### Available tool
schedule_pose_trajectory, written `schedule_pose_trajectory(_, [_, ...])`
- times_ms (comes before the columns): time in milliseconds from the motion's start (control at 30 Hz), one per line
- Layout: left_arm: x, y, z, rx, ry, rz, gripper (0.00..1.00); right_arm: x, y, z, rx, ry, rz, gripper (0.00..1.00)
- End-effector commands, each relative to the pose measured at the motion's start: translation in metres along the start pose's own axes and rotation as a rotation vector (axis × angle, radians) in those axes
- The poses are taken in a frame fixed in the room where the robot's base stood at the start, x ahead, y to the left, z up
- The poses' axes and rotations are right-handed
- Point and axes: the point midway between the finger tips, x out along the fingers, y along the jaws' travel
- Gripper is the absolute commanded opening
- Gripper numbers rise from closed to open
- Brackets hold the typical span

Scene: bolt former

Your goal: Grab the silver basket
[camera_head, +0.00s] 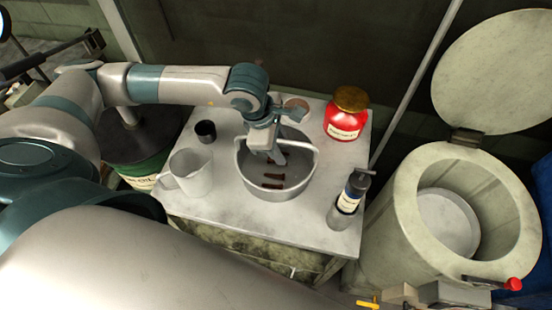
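The silver basket (301,182) is a round grey metal container on the white table. Several dark reddish-brown bolts lie on its floor. Its curved handle shows around the upper rim. My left gripper (272,153) points down over the far left part of the basket, with its fingertips at or inside the opening. I cannot tell whether the fingers touch the handle or the rim, or how far apart they are. The gripper hides part of the far rim. My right gripper is not in view.
On the table (220,222) stand a white pitcher (190,174), a small black cup (206,131), a red jar (346,118) and a dark bottle (347,203). A round, open-lidded machine (408,205) stands to the right. A green drum (142,168) is at the left.

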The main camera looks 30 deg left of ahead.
Motion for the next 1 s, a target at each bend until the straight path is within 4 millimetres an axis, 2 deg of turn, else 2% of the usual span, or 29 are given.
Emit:
schedule_pose_trajectory(100, [-0.0002, 0.0001, 0.0000, 0.000, 0.000, 0.000, 0.31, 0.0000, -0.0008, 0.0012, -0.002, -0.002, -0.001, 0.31])
schedule_pose_trajectory(133, [-0.0003, 0.0001, 0.0000, 0.000, 0.000, 0.000, 0.26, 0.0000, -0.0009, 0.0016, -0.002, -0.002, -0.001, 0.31])
schedule_pose_trajectory(233, [-0.0003, 0.0001, 0.0000, 0.000, 0.000, 0.000, 0.02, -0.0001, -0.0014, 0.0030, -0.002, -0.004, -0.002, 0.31])
schedule_pose_trajectory(267, [-0.0003, 0.0001, 0.0000, 0.000, 0.000, 0.000, 0.00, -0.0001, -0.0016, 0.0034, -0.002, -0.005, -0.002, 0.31])
schedule_pose_trajectory(1000, [-0.0005, 0.0002, 0.0000, -0.001, 0.000, 0.000, 0.00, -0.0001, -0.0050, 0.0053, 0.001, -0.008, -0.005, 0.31])
